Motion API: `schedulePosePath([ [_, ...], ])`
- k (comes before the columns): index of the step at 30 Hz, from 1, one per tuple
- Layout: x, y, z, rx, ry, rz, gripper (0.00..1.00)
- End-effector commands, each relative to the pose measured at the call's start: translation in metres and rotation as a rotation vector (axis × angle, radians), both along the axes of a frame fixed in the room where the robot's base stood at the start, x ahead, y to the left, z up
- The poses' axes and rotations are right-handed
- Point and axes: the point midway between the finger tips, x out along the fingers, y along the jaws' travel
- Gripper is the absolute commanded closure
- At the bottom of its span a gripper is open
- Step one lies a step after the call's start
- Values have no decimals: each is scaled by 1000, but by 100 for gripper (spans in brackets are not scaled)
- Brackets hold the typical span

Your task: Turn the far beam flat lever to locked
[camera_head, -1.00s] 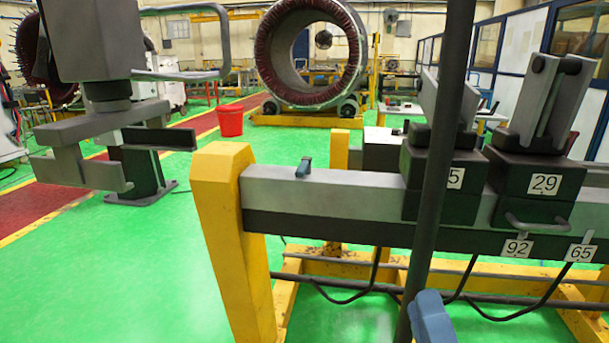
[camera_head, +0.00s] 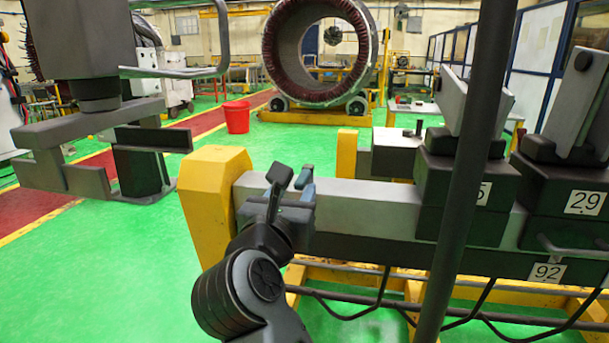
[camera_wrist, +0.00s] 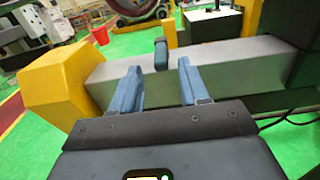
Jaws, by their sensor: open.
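A small blue-grey flat lever (camera_wrist: 161,54) stands up from the top of the grey beam (camera_wrist: 225,62) in the wrist view. My gripper (camera_wrist: 159,68) is open, with its two blue fingers apart. The lever shows just beyond the fingertips, between them in the picture and apart from both. In the head view my gripper (camera_head: 290,186) is at the left part of the beam (camera_head: 365,195), near its yellow end post (camera_head: 212,185). There the lever and fingers overlap, so I cannot tell contact.
Dark blocks with number tags (camera_head: 585,203) sit on the beam at right. A dark upright pole (camera_head: 468,180) crosses the head view in front of the beam. Green floor (camera_head: 110,265) is clear at lower left.

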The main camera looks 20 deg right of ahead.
Motion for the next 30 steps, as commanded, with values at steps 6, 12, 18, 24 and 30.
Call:
schedulePosePath([
  [6, 25, -20, 1, -1, 1, -4, 55],
  [12, 47, -36, 1, -2, 0, -3, 55],
  [18, 57, -43, 0, -3, 0, -2, 55],
  [24, 58, -44, 0, -4, 0, -1, 55],
  [30, 58, -44, 0, -4, 0, -1, 69],
])
